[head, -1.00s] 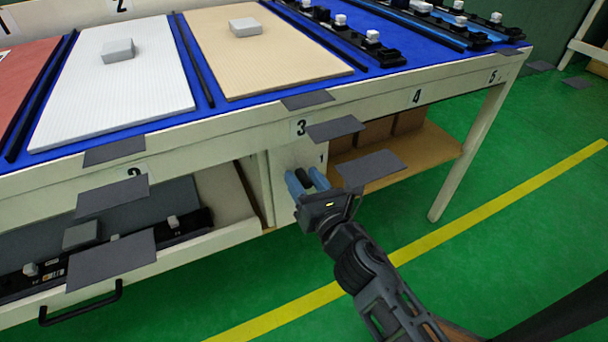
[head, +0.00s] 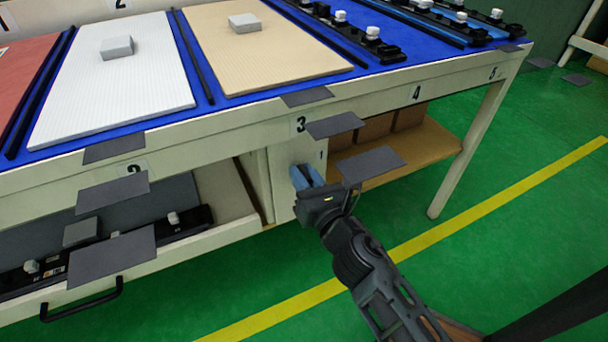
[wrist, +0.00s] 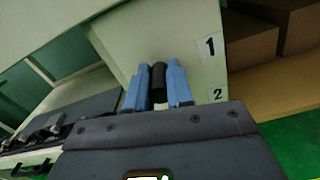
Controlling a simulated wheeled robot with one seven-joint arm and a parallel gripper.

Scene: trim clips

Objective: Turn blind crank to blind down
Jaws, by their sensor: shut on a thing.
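The blind crank shows in the wrist view as a short black handle (wrist: 158,82) in front of a cream panel (wrist: 190,50) marked 1 and 2. My gripper (head: 307,178) has blue fingers. In the wrist view the fingers (wrist: 157,88) are shut on the black handle, one on each side. In the head view the handle is hidden by the fingers, and the panel (head: 283,175) is under the table's front edge, below label 3. The rest of the crank and any blind are not identifiable.
An open drawer (head: 205,236) with a black handle (head: 82,300) juts out left of my gripper. A brown shelf (head: 425,150) lies to the right, and thin grey plates (head: 372,164) show near the arm.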

